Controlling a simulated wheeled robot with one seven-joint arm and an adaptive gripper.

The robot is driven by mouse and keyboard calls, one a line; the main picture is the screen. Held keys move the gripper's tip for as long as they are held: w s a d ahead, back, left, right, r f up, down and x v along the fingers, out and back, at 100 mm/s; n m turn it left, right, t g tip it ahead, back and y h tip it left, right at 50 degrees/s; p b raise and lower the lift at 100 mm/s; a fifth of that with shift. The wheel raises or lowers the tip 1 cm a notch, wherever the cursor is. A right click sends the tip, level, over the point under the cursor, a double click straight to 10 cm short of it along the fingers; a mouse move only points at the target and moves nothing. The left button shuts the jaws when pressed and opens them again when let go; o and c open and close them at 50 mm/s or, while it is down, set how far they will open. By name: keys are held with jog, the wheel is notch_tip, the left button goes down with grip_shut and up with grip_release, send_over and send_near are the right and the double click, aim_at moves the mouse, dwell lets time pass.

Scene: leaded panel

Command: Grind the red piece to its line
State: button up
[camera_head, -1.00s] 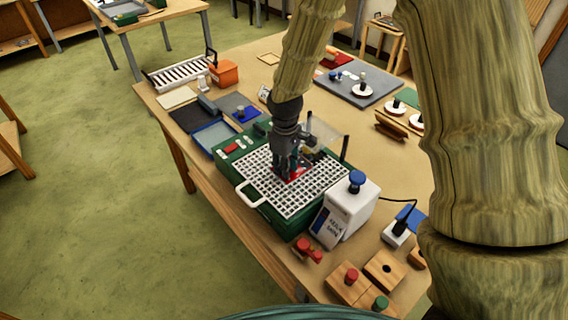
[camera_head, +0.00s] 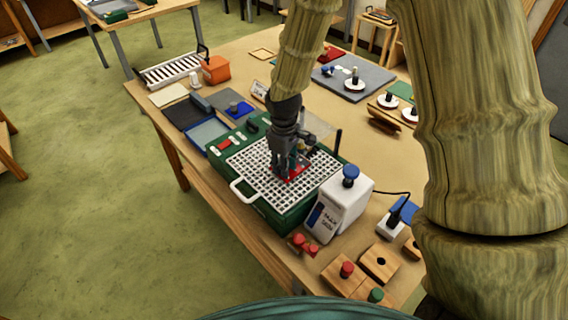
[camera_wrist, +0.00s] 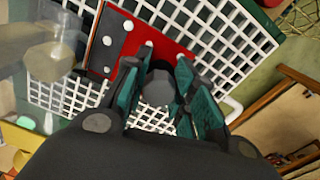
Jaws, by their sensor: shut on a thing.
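The red piece (camera_wrist: 150,45) lies flat on the white grid of the grinder (camera_head: 262,165), a green box, and shows in the head view as a red patch (camera_head: 296,175) under my gripper. My gripper (camera_head: 290,168) points down over the middle of the grid. In the wrist view my gripper (camera_wrist: 160,65) has its teal fingers on either side of a grey knob (camera_wrist: 158,85), shut on it. A dark plate with white dots (camera_wrist: 110,40) lies against the red piece. Whether the knob is fixed to the red piece, and the line on it, I cannot tell.
A clear guard (camera_head: 316,124) stands behind my gripper. Wooden blocks with coloured knobs (camera_head: 360,280) lie at the table's front. An orange box (camera_head: 215,69) stands farther back.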

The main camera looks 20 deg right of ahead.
jog(key=shift+w, duration=0.2)
jog(key=shift+w+a, duration=0.3)
jog(key=shift+w, duration=0.25)
jog(key=shift+w+a, duration=0.25)
jog(key=shift+w, duration=0.3)
jog(key=shift+w, duration=0.15)
jog(key=shift+w+a+p, duration=0.2)
jog(key=shift+w+p, duration=0.05)
jog(key=shift+w, duration=0.35)
jog(key=shift+w+a+p, duration=0.2)
jog(key=shift+w, duration=0.4)
jog(key=shift+s, duration=0.15)
jog(key=shift+s+d, duration=0.25)
jog(key=shift+s, duration=0.4)
jog(key=shift+s+d, duration=0.25)
jog(key=shift+s, duration=0.35)
jog(key=shift+s+d+p, duration=0.15)
jog(key=shift+s+d, duration=0.1)
jog(key=shift+s, duration=0.4)
jog(key=shift+s+d+p, duration=0.15)
jog(key=shift+s+d, duration=0.1)
jog(key=shift+s, duration=0.35)
